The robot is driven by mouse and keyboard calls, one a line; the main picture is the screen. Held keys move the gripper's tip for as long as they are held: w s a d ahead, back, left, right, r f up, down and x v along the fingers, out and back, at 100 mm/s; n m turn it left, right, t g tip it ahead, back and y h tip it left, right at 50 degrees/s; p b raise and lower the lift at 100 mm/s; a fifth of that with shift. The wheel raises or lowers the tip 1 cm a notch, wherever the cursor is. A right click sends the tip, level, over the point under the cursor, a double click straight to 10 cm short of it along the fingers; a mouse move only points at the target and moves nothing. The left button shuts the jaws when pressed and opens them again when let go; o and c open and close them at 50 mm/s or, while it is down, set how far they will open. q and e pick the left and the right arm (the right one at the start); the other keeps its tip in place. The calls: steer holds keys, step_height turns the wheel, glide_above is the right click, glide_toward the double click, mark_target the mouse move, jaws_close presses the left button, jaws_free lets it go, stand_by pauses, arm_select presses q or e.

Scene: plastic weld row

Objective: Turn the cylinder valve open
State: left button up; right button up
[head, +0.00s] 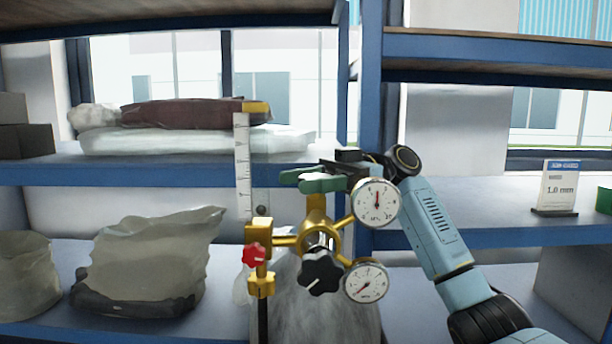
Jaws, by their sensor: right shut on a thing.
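The grey gas cylinder (300,315) stands in the middle, partly hidden by its brass regulator. The green cylinder valve handwheel (322,185) sits on top of the brass valve body (316,212). My right gripper (335,168) comes in from the right at the handwheel and is shut on it; the fingertips are hard to make out. The upper gauge (376,202) has its needle pointing about straight up. The lower gauge (366,283) has its needle pointing to the lower left. A black knob (320,272) faces me at the front. My left gripper is not in view.
A clear flow tube with a white scale (243,165) and a red knob (254,254) stands left of the handwheel. Blue shelves (480,237) stand behind, with bags (150,260), a wrapped roll (185,112) and a 1.0 mm sign (558,187).

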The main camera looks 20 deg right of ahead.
steer(key=shift+r+n+g, duration=0.1)
steer(key=shift+n+g, duration=0.5)
steer(key=shift+g, duration=0.2)
steer(key=shift+s+g, duration=0.1)
steer(key=shift+g, duration=0.2)
steer(key=o, duration=1)
steer(key=shift+c, duration=0.2)
steer(key=w+d, duration=0.1)
steer(key=d, duration=0.6)
steer(key=shift+w+d+b, duration=0.2)
steer(key=shift+b, duration=0.25)
